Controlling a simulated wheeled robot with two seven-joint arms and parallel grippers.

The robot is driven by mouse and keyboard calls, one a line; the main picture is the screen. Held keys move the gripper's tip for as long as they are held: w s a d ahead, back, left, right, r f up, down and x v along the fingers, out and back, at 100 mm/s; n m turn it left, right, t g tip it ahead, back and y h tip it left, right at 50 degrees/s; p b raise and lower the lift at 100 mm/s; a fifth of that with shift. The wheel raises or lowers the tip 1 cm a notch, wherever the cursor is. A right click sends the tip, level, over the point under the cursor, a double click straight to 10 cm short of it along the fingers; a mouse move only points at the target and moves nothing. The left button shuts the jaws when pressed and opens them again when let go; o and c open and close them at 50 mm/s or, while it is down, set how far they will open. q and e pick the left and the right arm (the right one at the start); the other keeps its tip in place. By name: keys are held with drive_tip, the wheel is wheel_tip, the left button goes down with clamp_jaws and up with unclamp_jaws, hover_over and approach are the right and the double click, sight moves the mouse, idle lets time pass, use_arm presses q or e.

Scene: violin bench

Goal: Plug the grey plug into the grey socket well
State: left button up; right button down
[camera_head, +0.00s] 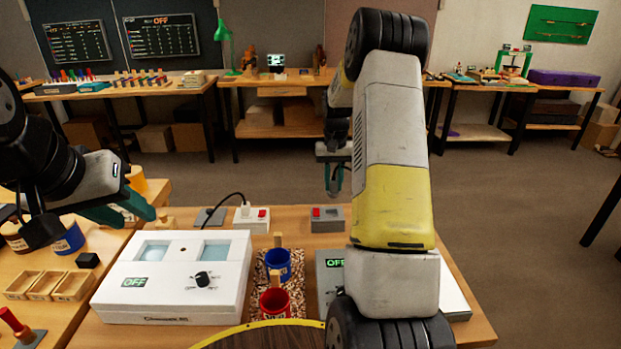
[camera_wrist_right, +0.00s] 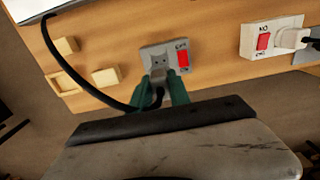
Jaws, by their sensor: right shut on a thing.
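The grey socket (camera_head: 327,218) has a red switch and sits on the bench. It also shows in the right wrist view (camera_wrist_right: 158,58), just beyond the fingertips, with pin holes in its face. My right gripper (camera_wrist_right: 163,85) is shut on the grey plug (camera_wrist_right: 158,76), which has a black cable and is mostly hidden between the green fingers. In the head view my right gripper (camera_head: 334,185) is above and behind the socket. I cannot tell whether the plug touches the socket. My left gripper (camera_head: 140,205) is at the left; its jaw opening is unclear.
A white lightbox (camera_head: 180,280), a blue cup (camera_head: 278,264) and a red cup (camera_head: 275,302) stand in front. Small wooden trays (camera_head: 48,285) lie at the left.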

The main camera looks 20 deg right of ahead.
sight(333, 197)
drive_tip(key=shift+f, duration=0.1)
drive_tip(key=shift+f, duration=2.8)
drive_tip(key=shift+f, duration=1.25)
drive_tip(key=c, duration=1.1)
unclamp_jaws()
drive_tip(key=shift+r, duration=3.85)
drive_tip(key=shift+r, duration=0.1)
